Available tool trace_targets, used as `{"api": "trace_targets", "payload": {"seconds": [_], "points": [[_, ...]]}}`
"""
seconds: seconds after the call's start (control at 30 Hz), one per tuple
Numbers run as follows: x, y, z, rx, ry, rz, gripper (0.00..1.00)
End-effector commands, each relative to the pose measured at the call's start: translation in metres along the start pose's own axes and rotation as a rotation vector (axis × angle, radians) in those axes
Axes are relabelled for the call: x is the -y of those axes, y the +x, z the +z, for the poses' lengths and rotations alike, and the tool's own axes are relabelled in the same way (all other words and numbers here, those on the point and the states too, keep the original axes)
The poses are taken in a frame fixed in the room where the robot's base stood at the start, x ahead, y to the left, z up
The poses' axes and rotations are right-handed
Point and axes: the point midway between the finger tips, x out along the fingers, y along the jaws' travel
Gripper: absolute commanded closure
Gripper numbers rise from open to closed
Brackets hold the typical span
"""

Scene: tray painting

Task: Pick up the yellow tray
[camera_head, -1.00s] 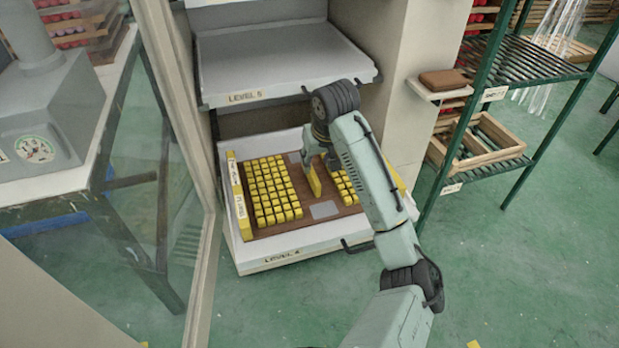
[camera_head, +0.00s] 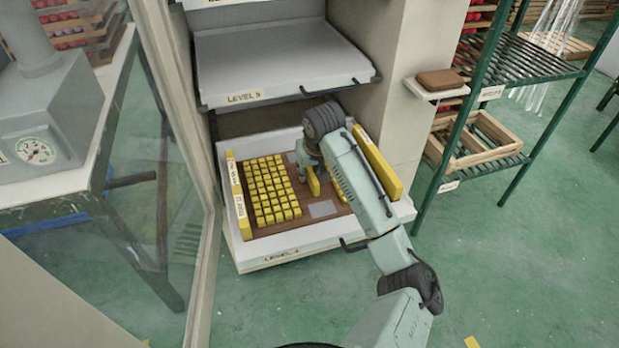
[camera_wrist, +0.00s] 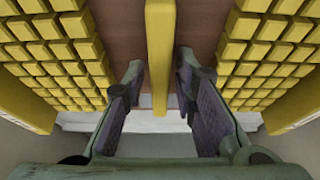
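The yellow tray (camera_head: 292,232) sits in the Level 4 drawer. It has a brown base, yellow side walls, rows of small yellow blocks and an upright yellow handle plate (camera_head: 313,186) in the middle. My gripper (camera_head: 312,172) is over the tray's middle, pointing down, its fingers partly hidden by my arm. In the wrist view my gripper (camera_wrist: 160,80) is open, one finger on each side of the yellow handle plate (camera_wrist: 160,45). Gaps show between the plate and both fingers. My arm hides part of the right blocks.
The Level 5 shelf (camera_head: 275,62) is empty above the tray, close to my wrist. A cabinet side wall and a green rack (camera_head: 490,110) with wooden frames stand to the right. A glass panel and a table with a grey machine (camera_head: 45,130) are to the left.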

Motion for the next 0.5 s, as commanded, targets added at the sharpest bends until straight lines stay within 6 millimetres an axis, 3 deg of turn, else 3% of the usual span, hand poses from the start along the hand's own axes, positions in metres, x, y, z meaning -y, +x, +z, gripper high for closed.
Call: {"api": "trace_targets", "payload": {"seconds": [0.33, 0.5], "points": [[0.0000, -0.0003, -0.0001, 0.000, 0.000, 0.000, 1.00], [0.0000, -0.0003, -0.0001, 0.000, 0.000, 0.000, 1.00]]}}
